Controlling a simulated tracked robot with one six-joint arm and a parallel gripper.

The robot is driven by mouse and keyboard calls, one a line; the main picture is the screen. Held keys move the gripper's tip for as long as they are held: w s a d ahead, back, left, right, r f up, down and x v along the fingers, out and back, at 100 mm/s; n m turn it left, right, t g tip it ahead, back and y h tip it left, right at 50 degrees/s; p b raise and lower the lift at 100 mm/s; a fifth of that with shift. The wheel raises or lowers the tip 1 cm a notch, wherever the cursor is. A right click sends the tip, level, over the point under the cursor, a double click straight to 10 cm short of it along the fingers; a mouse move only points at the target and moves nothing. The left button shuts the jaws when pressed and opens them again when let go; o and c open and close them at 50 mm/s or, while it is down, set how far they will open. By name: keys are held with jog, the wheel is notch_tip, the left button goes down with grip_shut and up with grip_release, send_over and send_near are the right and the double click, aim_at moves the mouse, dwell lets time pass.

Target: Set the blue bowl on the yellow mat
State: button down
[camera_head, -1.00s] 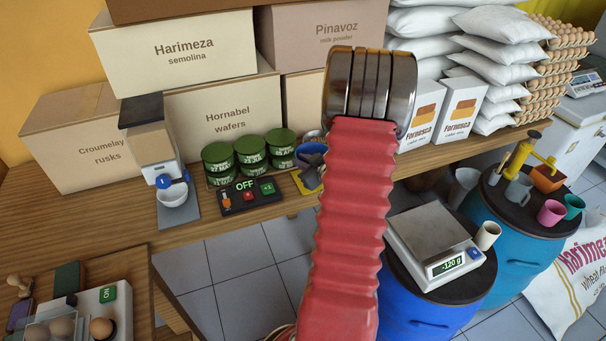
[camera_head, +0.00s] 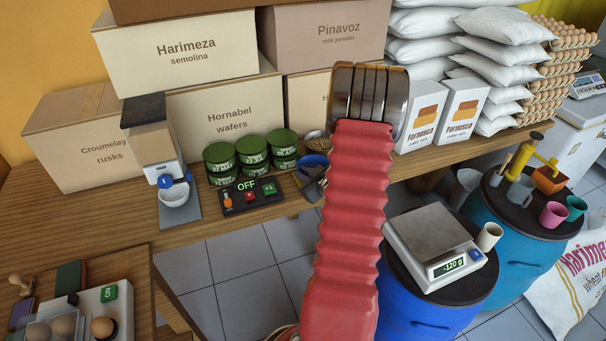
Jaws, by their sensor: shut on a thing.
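The blue bowl (camera_head: 314,160) shows in the head view at the front of the wooden counter, just left of my red arm. My gripper (camera_head: 309,175) is at the bowl's near side, shut on it; the arm hides part of both. I cannot tell whether the bowl's base touches what lies under it. The yellow mat is hardly visible now, behind my gripper and the bowl.
A bowl of grain (camera_head: 317,142) stands close behind the blue bowl. Stacked green tins (camera_head: 251,157) and a control box (camera_head: 249,195) are to the left. The counter edge drops to tiled floor, with a scale (camera_head: 434,243) on a blue drum to the right.

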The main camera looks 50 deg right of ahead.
jog(key=c, duration=1.7)
grip_release()
jog(key=shift+s, duration=0.1)
jog(key=v, duration=1.2)
jog(key=shift+a, duration=0.1)
